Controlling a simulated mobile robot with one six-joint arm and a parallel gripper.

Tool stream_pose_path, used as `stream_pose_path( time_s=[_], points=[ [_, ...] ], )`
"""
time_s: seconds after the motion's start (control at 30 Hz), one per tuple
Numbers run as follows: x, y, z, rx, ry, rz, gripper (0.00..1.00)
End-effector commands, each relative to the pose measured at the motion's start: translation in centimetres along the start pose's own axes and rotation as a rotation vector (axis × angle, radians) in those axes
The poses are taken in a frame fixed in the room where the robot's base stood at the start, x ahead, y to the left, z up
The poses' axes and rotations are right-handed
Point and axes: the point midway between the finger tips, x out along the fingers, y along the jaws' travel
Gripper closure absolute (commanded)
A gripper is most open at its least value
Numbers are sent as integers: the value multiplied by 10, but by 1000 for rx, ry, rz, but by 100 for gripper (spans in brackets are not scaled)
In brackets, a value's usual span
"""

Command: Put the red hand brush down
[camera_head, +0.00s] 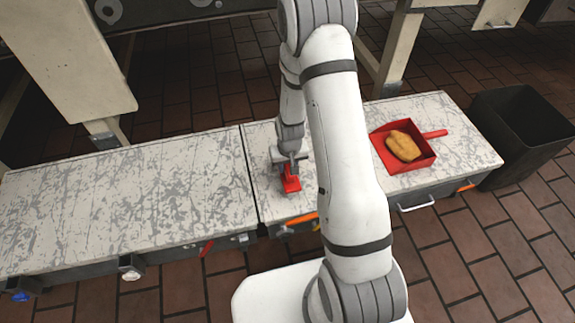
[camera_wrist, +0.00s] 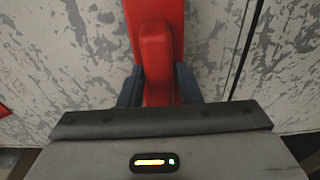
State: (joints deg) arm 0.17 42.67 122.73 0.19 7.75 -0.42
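The red hand brush (camera_wrist: 158,50) lies between the two dark fingers of my gripper (camera_wrist: 159,85) in the wrist view. The fingers touch its handle on both sides. In the head view my gripper (camera_head: 289,164) points down over the scratched white worktop (camera_head: 130,195), just right of the seam between two table sections. The red brush (camera_head: 290,181) shows below it, at or very near the surface; I cannot tell whether it touches. The brush's bristles are hidden.
A red dustpan (camera_head: 424,163) holding a bread-like tan piece (camera_head: 404,145) lies on the worktop to the right. A black bin (camera_head: 523,128) stands beyond the right end. The left table section is clear. A drawer handle (camera_head: 416,204) sticks out in front.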

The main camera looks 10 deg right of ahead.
Motion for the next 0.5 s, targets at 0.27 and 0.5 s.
stream_pose_path(
  time_s=[0.27, 0.5],
  points=[
    [0, 0, 0, 1, 0, 0, 55],
    [-8, 0, -1, 1, 1, 0, 55]
  ],
)
